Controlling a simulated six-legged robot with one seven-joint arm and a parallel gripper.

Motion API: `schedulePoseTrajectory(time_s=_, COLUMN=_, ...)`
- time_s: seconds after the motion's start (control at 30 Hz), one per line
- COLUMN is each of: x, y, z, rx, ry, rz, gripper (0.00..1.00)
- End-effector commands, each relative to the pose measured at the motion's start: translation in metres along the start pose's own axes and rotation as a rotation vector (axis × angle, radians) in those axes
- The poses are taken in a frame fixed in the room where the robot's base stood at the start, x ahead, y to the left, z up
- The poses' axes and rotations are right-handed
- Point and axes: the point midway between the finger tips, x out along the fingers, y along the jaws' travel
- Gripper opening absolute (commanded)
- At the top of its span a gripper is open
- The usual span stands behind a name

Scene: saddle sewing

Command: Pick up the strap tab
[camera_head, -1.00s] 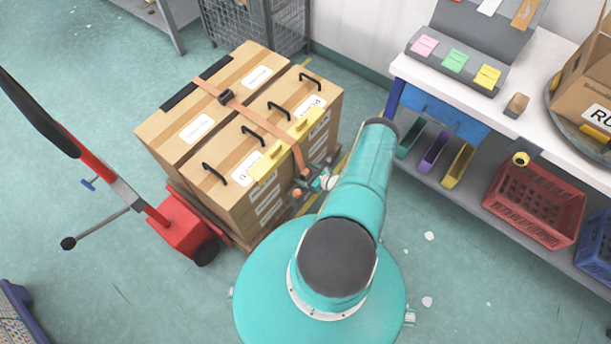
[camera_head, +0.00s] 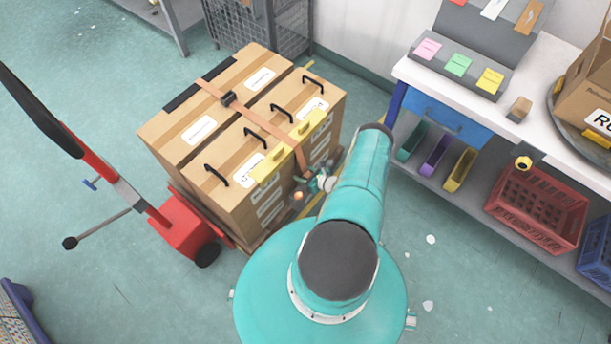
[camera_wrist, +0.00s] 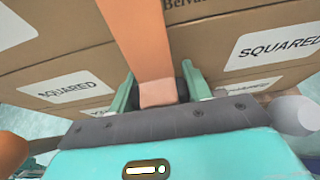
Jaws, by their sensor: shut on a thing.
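The orange strap (camera_head: 262,124) runs over the top of the cardboard boxes (camera_head: 236,150) and down their near right side. Its end, the strap tab (camera_wrist: 158,93), sits between the two fingers of my gripper (camera_wrist: 160,88) in the wrist view. My gripper is shut on the tab, and the strap rises from it against the box face. In the head view my gripper (camera_head: 310,184) is small and partly hidden by my teal arm, beside the boxes' side. The tab itself cannot be made out there.
A red pallet truck (camera_head: 185,230) stands left of the boxes. A workbench (camera_head: 470,112) with a red crate (camera_head: 538,208) below is at right.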

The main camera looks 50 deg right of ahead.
Motion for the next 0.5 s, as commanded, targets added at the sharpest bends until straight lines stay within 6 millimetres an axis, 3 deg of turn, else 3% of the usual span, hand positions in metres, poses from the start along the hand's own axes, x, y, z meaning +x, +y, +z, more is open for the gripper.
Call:
schedulePoseTrajectory(time_s=0.27, x=-0.008, y=-0.002, z=0.017, rx=0.001, ry=-0.002, rz=-0.002, gripper=0.25)
schedulePoseTrajectory(time_s=0.5, x=-0.023, y=-0.001, z=0.048, rx=0.000, ry=-0.001, rz=-0.001, gripper=0.25)
